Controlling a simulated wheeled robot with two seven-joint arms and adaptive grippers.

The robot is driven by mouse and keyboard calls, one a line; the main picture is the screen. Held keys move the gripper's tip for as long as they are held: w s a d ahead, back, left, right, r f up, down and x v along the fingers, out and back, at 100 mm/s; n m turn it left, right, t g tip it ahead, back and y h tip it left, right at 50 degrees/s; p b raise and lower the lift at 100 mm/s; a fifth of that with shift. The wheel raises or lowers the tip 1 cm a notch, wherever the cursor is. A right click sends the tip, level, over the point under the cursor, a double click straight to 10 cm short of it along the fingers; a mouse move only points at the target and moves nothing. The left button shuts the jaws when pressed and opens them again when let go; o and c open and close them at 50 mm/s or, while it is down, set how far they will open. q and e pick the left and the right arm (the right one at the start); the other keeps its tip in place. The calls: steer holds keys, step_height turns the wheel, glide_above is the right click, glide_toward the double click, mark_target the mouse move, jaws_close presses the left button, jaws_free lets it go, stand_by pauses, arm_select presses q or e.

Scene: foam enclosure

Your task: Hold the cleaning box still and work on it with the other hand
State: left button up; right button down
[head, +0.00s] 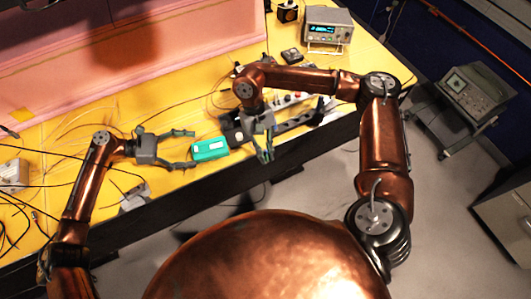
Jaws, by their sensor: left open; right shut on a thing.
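The cleaning box, which I take to be the small green box (210,149), lies on the yellow table near its front edge. My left gripper (189,149) is open just left of the box, its two fingers pointing right towards the box's left end. I cannot tell whether they touch it. My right gripper (264,156) is to the right of the box, over the table's front edge, with its fingers pointing towards me. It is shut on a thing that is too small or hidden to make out. A gap shows between this gripper and the green box.
A bench instrument (327,27) and a small black device (288,11) stand at the back right. Cables lie across the yellow table (70,135). A dark rail with small parts (300,118) lies beside my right gripper. A pink foam wall (60,60) closes the back.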

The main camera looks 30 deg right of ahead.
mark_target(199, 149)
arm_select(q)
steer(key=p+x, duration=0.1)
steer(key=x, duration=0.2)
steer(key=shift+s+d, duration=0.1)
steer(key=shift+d, duration=0.3)
arm_select(e)
steer(key=shift+r, duration=0.55)
arm_select(q)
steer(key=shift+s+d+f+p, duration=0.15)
steer(key=shift+s+d+p, duration=0.15)
steer(key=shift+d, duration=0.3)
arm_select(e)
steer(key=shift+r, duration=0.3)
arm_select(q)
steer(key=shift+d+f, duration=0.25)
steer(key=shift+c, duration=0.7)
steer(key=c, duration=1)
